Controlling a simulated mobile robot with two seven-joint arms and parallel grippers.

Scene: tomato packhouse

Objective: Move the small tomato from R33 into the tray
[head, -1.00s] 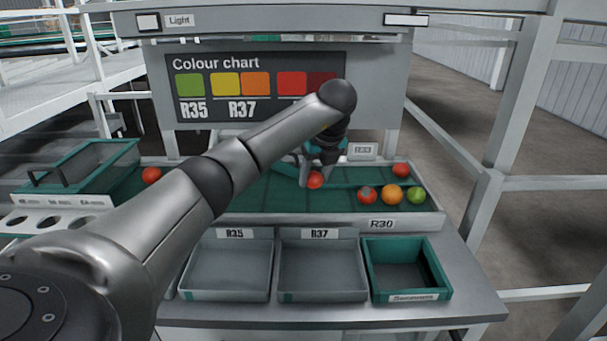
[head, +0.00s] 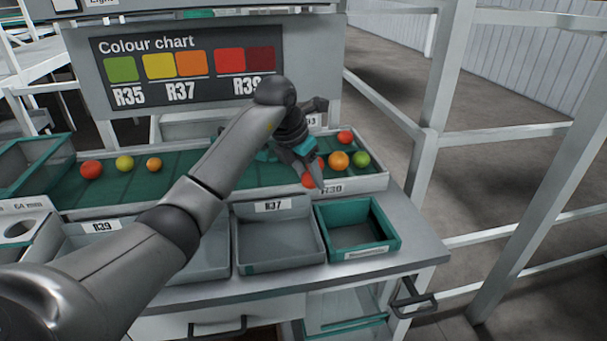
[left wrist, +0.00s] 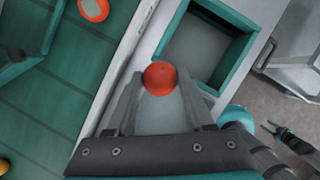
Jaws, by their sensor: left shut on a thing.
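My left gripper (head: 314,180) is shut on a small red tomato (head: 308,182) and holds it near the front rim of the green belt, by the R30 label. In the left wrist view the tomato (left wrist: 160,78) sits between the two fingertips. The green-rimmed tray (head: 390,240) stands on the grey table to the right and nearer; its inside looks empty. A green-rimmed tray (left wrist: 262,20) also shows beyond the tomato in the left wrist view. A dark, jaw-like part at the lower right there may be my right gripper (left wrist: 276,130); its state is unclear.
On the belt (head: 200,183) an orange tomato (head: 338,160), a green one (head: 361,159) and red ones lie close to my left gripper. Several grey trays, including R37 (head: 272,206), line the table left of the green one. White rails stand at the right.

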